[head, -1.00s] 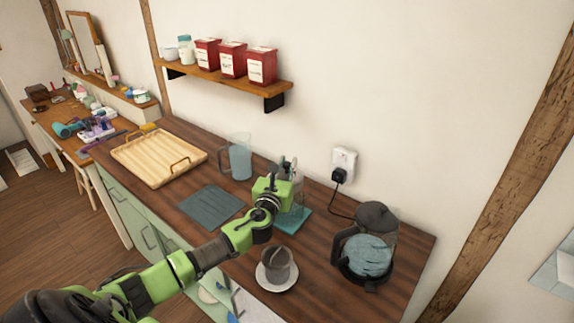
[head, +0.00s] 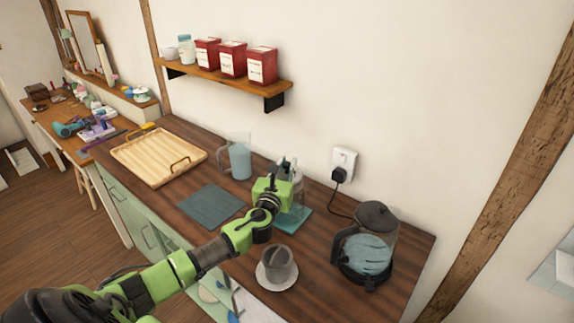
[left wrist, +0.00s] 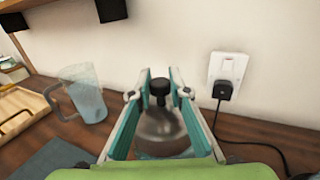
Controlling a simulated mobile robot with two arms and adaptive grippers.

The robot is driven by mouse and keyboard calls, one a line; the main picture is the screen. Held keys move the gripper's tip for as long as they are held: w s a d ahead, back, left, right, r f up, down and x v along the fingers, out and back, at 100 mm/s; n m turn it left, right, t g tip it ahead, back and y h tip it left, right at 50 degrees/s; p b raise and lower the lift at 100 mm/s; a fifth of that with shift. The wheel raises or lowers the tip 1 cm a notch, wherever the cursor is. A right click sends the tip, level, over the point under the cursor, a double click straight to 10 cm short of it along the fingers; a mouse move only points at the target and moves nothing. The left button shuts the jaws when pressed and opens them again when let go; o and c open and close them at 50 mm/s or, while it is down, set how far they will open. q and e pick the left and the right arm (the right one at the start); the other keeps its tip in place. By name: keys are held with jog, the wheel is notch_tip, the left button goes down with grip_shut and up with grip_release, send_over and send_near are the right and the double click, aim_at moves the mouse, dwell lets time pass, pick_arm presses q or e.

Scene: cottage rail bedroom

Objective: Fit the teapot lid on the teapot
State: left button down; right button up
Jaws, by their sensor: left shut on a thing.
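My left gripper (head: 285,168) is over the middle of the dark wooden counter, above a teal mat (head: 299,222). In the left wrist view its two teal-padded fingers (left wrist: 158,95) are shut on the dark knob (left wrist: 159,88) of the teapot lid. A brownish, see-through round body (left wrist: 162,130) shows under the knob. I cannot tell how much of it is lid and how much teapot, or whether the two touch. In the head view the gripper and arm hide most of this spot; some clear glass shows behind the fingers. My right gripper is not in view.
A glass kettle (head: 368,252) with a black lid stands to the right, near a wall plug (head: 340,175) and cord. A cup (head: 278,264) on a saucer is in front. A jug (head: 239,160), slate mat (head: 210,205) and wooden tray (head: 125,155) lie left. A shelf (head: 225,82) hangs above.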

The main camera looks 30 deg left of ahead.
aim_at(287, 173)
pick_arm(q)
jog(key=shift+f, duration=0.15)
jog(key=shift+f+b, duration=1.15)
jog(key=shift+f, duration=0.15)
jog(key=shift+f, duration=0.2)
dwell(0.4)
jog(key=c, duration=1.8)
grip_release()
jog(key=v, duration=1.2)
jog(key=shift+r, duration=0.1)
